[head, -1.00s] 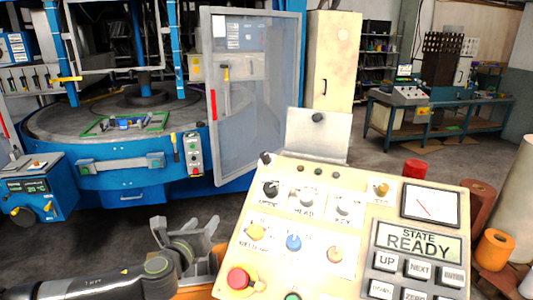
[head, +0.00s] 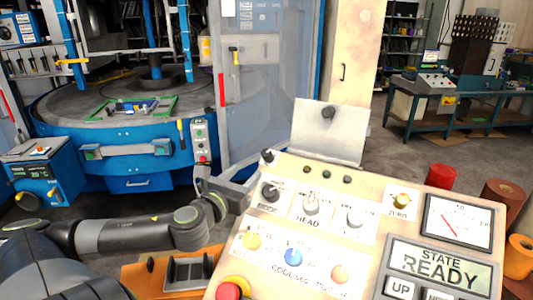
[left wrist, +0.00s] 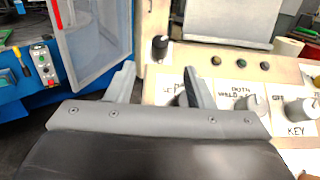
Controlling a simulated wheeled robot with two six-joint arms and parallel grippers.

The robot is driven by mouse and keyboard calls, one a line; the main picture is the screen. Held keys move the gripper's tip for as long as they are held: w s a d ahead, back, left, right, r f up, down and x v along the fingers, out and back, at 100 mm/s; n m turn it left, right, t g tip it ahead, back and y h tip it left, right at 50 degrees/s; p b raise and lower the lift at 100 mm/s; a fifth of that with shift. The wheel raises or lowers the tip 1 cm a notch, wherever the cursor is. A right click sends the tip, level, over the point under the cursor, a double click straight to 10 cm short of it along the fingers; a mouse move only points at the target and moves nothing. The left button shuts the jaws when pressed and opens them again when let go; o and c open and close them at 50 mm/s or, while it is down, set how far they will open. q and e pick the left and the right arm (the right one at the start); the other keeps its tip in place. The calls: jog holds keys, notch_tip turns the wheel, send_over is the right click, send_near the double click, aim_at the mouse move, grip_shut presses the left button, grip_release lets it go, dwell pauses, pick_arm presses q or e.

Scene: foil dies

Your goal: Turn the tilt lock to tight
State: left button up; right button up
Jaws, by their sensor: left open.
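A black knob (head: 267,156) stands at the upper left corner of the cream control panel (head: 235,272). I see no readable label beside it, so I cannot tell for sure that it is the tilt lock. The knob also shows in the left wrist view (left wrist: 159,46), upright, beyond the fingers. My left gripper (head: 232,186) is at the panel's upper left edge. In the left wrist view its two fingers (left wrist: 160,82) are apart with nothing between them, and the knob is ahead of the gap, not touched. My right gripper is out of view.
The panel carries several other knobs, a red button (head: 229,291), a dial (head: 458,222) and a screen (head: 440,262) reading STATE READY. A grey plate (head: 328,132) rises behind the panel. A blue machine (head: 130,165) with a clear door (head: 262,85) stands behind left.

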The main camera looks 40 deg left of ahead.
pick_arm(q)
send_near(265, 153)
jog(key=x, duration=0.3)
jog(key=shift+w+r+p, duration=0.1)
jog(key=shift+p, duration=0.2)
jog(key=p+x, duration=0.1)
jog(key=x, duration=0.5)
jog(key=shift+w+p, duration=0.2)
jog(key=shift+p, duration=0.1)
jog(key=shift+w+a, duration=0.15)
jog(key=shift+w, duration=0.45)
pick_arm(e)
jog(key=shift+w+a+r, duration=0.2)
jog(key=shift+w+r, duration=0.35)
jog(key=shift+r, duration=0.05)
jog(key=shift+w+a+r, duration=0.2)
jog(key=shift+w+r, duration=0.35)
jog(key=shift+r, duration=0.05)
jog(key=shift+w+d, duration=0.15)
pick_arm(q)
jog(key=c, duration=1)
